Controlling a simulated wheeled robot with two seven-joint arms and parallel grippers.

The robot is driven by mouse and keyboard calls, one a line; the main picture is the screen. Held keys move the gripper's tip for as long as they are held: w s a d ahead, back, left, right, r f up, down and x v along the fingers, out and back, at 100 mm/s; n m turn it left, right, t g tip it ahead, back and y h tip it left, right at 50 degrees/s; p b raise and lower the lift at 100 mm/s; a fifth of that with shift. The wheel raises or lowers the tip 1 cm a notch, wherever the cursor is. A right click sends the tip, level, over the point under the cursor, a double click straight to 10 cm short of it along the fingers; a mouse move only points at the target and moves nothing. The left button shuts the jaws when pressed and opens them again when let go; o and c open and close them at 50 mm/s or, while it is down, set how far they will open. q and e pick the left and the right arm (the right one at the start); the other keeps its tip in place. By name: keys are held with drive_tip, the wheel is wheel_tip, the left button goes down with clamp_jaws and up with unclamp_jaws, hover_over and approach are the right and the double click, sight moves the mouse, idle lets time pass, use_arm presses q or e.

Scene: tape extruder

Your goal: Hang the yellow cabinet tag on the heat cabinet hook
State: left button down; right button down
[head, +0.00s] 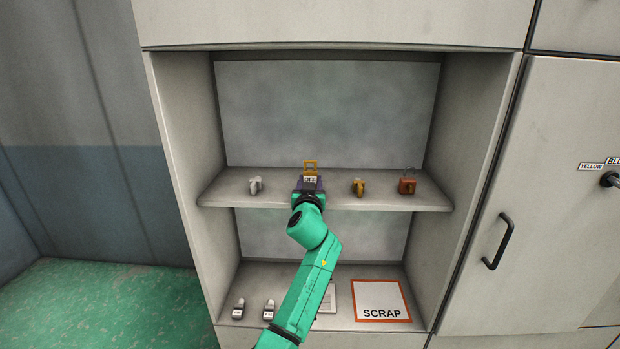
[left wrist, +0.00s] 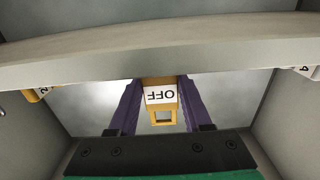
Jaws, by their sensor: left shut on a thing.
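The yellow tag (head: 310,167) carries a white OFF label and stands up in front of the upper shelf's back area. My left gripper (head: 309,184) is shut on it. In the left wrist view the tag (left wrist: 162,113) sits between the two purple fingers, its label upside down and its rectangular opening toward the bottom of the picture. A dark hook or knob (head: 610,180) sticks out at the far right, beside labels reading YELLOW and one cut off after BLU; I cannot tell if it is the heat cabinet hook. My right gripper is not in view.
The upper shelf (head: 225,190) also holds a grey item (head: 255,186), a yellow item (head: 358,187) and an orange padlock-like item (head: 407,186). Below are two small labelled items and a SCRAP square (head: 382,298). A closed door with a black handle (head: 498,242) is at right.

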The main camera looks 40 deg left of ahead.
use_arm(q)
drive_tip(key=p+v, duration=0.1)
drive_tip(key=v, duration=0.5)
drive_tip(key=shift+r, duration=0.2)
idle(0.5)
idle(1.0)
